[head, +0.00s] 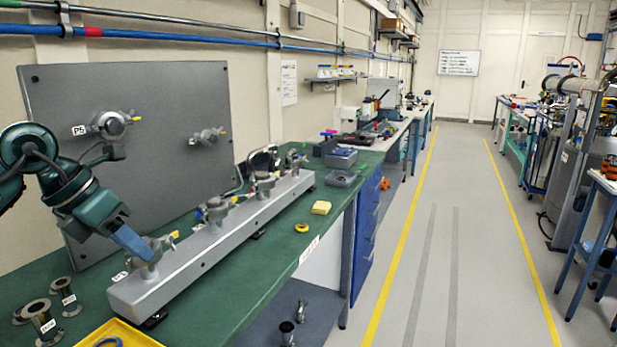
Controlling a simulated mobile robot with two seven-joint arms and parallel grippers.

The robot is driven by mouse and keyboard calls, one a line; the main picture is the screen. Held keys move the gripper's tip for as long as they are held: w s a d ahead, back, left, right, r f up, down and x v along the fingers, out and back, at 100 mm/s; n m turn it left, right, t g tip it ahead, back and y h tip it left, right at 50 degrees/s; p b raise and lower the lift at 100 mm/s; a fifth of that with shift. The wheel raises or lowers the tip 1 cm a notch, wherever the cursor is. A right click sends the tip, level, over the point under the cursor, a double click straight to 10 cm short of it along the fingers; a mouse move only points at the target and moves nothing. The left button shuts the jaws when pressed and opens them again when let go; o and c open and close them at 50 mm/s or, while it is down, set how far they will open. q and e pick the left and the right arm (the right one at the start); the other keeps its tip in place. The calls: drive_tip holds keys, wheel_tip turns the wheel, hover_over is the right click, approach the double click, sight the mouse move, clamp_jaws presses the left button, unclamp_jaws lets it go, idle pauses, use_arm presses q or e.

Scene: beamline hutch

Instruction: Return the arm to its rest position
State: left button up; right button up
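My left gripper (132,243) comes in from the left edge, angled down to the right. Its blue-grey finger end is at the nearest clamped port (150,262) of the long grey manifold bar (215,250) on the green bench. I cannot tell whether it touches the port. Only one finger side shows, so its opening and anything between the fingers are hidden. Several more clamped fittings stand along the bar. My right gripper is not in view.
A grey upright panel (170,85) with a port labelled P5 (112,124) stands behind my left arm. Loose flanged pipe pieces (40,318) and a yellow tray (120,335) are at the near left. The aisle floor (455,220) is clear.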

use_arm(q)
drive_tip(key=s+d+f+n+t+h, duration=0.1)
drive_tip(key=s+d+f+n+h, duration=0.15)
drive_tip(key=d+h, duration=0.35)
drive_tip(key=s+d+f+n+t+h, duration=0.15)
drive_tip(key=d+n+h, duration=0.3)
drive_tip(key=d, duration=0.45)
drive_tip(key=s+d+f+n+h, duration=0.1)
drive_tip(key=d+f+n+h, duration=0.15)
drive_tip(key=d+h, duration=0.4)
drive_tip(key=a+f+n+t+y, duration=0.4)
drive_tip(key=f+n+t+y, duration=0.9)
drive_tip(key=n, duration=0.8)
drive_tip(key=s+a+f+n+g+y+p, duration=0.1)
drive_tip(key=s+f+n+g+y+p, duration=0.1)
drive_tip(key=s+f+n+g, duration=0.2)
drive_tip(key=s+a+f+n+g+y+p, duration=0.2)
drive_tip(key=s+f+n+g+y, duration=0.1)
drive_tip(key=s+f, duration=0.5)
drive_tip(key=shift+s+f+n+g, duration=0.4)
drive_tip(key=shift+f+n+g, duration=0.3)
drive_tip(key=shift+f, duration=0.75)
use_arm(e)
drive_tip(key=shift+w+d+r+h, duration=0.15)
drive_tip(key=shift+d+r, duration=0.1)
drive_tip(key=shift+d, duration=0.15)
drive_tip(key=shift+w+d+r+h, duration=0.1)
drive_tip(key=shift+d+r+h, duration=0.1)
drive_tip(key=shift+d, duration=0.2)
